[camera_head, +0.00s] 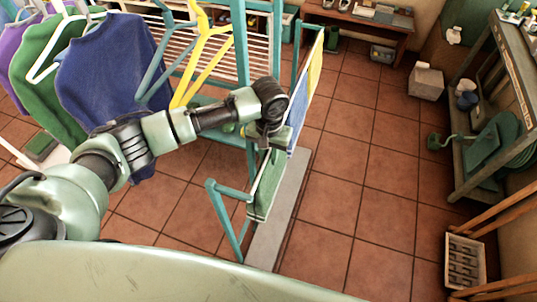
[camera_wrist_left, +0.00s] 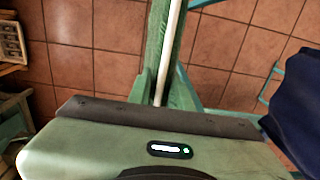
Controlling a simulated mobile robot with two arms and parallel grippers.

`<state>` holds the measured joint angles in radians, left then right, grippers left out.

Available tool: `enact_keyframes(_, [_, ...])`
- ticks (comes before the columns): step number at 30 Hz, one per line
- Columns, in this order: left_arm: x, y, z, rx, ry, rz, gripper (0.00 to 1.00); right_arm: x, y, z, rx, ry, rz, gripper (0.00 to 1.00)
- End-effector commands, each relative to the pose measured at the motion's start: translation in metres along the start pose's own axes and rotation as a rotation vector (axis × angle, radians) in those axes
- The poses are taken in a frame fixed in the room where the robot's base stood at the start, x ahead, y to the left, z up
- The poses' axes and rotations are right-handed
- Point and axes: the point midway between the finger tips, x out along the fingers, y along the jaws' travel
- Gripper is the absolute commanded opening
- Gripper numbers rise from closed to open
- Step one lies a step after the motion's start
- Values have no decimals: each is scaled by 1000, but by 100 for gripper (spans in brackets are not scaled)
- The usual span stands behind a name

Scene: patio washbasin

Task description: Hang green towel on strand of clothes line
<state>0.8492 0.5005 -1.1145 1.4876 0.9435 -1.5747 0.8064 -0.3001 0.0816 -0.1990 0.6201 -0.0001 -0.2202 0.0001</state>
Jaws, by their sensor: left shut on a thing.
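The green towel (camera_head: 262,197) hangs at the near end of the clothes line frame, below my left gripper. Its upper part is partly hidden by the gripper. My left gripper (camera_head: 270,138) is shut on the towel near its top, over the line. A pale strand of the clothes line (camera_head: 265,167) runs beside the towel; a pale strand (camera_wrist_left: 167,55) also runs away from the gripper body in the left wrist view. I cannot tell how fully the towel lies over the strand. My right gripper is not in view.
Blue and yellow cloths (camera_head: 303,100) hang farther along the line. The teal frame (camera_head: 226,222) stands around it. A blue sweater (camera_head: 108,68) and a yellow hanger (camera_head: 200,55) are at the left.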

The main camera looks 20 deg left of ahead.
Motion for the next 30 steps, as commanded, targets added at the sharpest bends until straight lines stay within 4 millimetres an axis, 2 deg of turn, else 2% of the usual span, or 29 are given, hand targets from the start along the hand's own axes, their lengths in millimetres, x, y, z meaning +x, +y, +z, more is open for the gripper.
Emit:
enact_keyframes(5, [-7,0,0,0,1,1,0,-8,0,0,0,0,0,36])
enact_keyframes(21, [-67,0,0,0,0,1,0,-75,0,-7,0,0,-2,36])
enact_keyframes(30, [-97,0,-1,0,2,1,0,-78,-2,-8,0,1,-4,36])
